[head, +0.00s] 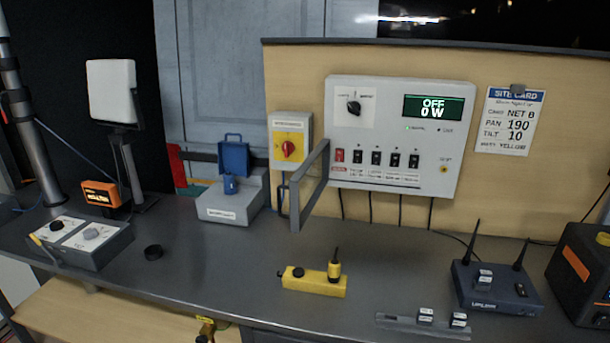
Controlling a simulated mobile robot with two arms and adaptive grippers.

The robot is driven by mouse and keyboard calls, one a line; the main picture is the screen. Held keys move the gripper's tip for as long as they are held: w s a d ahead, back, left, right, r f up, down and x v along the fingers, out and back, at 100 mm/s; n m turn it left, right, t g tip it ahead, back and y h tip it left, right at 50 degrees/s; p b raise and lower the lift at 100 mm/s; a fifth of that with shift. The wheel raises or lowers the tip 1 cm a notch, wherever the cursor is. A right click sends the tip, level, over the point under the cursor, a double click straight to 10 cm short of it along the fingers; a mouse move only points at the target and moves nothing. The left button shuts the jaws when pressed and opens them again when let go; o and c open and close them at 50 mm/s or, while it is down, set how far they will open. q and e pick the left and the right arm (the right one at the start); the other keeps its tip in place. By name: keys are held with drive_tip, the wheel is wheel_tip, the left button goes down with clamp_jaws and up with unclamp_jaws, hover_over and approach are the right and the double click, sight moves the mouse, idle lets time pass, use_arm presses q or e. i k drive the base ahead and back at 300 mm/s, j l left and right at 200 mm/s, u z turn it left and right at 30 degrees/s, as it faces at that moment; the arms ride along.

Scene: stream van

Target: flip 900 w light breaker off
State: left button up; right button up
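A white power panel (390,188) is mounted on the wooden backboard. The labels are too small to read, so I cannot tell which is the 900 W light breaker or how each switch is set. A grey frame-like cover (325,165) stands swung out at the panel's left. Neither of my grippers is in view.
A red rotary switch (288,148) is left of the panel. On the desk (215,270) are a yellow device (315,281), a pan-tilt box (85,243), a grey box with a blue padlock (230,185) and a router (495,288). The desk below the panel is mostly clear.

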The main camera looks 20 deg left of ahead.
sight(376, 158)
drive_tip(key=j+z, duration=0.15)
drive_tip(key=j, duration=0.8)
drive_tip(key=k+j+z, duration=0.2)
drive_tip(key=j, duration=0.75)
drive_tip(key=i, duration=0.1)
